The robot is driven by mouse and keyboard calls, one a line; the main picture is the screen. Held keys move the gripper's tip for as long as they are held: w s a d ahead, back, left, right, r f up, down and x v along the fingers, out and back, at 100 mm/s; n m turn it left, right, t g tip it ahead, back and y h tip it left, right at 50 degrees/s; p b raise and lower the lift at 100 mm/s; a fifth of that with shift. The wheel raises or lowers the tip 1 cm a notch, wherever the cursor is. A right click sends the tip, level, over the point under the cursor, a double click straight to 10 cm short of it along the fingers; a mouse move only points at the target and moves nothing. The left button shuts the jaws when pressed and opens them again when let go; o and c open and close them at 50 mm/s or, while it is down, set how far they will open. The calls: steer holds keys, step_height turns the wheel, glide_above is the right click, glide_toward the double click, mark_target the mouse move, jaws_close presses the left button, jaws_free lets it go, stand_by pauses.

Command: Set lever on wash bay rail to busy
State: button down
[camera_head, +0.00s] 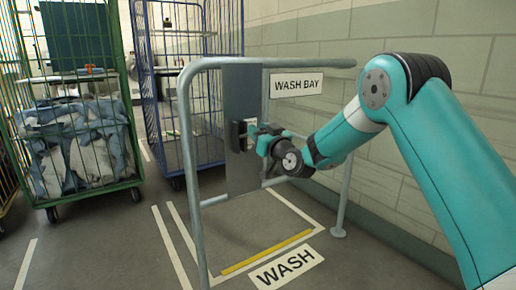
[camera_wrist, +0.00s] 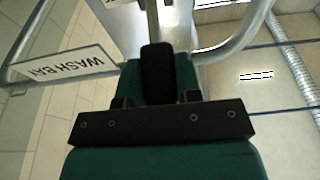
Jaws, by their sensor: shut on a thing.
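The wash bay rail (camera_head: 187,130) is a grey tube frame with a tall grey panel (camera_head: 240,90) on it. A dark lever mount (camera_head: 238,136) sits on the panel's face. In the wrist view the lever's black handle (camera_wrist: 157,68) on a pale metal shaft (camera_wrist: 160,22) lies between my fingers. My gripper (camera_head: 259,137) is at the panel and shut on this handle; it also shows in the wrist view (camera_wrist: 157,88). My gripper partly hides the lever in the head view. I cannot read the lever's setting or a busy marking.
A WASH BAY sign (camera_head: 297,84) hangs from the rail. A WASH floor label (camera_head: 287,269) and a yellow strip (camera_head: 266,252) lie below. A green cage of cloths (camera_head: 75,140) and a blue cage (camera_head: 190,90) stand left and behind. A block wall (camera_head: 400,190) is on the right.

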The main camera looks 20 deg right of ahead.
steer(key=f+t+b, duration=0.1)
steer(key=b, duration=0.4)
steer(key=f+t+b, duration=0.1)
steer(key=f+b, duration=0.1)
steer(key=b, duration=0.4)
steer(key=s+f+t+y+b, duration=0.1)
steer(key=f+t+b, duration=0.1)
steer(key=b, duration=0.4)
steer(key=shift+d, duration=0.2)
steer(key=shift+b, duration=0.45)
steer(key=c, duration=0.8)
jaws_free()
steer(key=b+v, duration=1.3)
steer(key=v, duration=0.4)
steer(key=shift+f, duration=0.3)
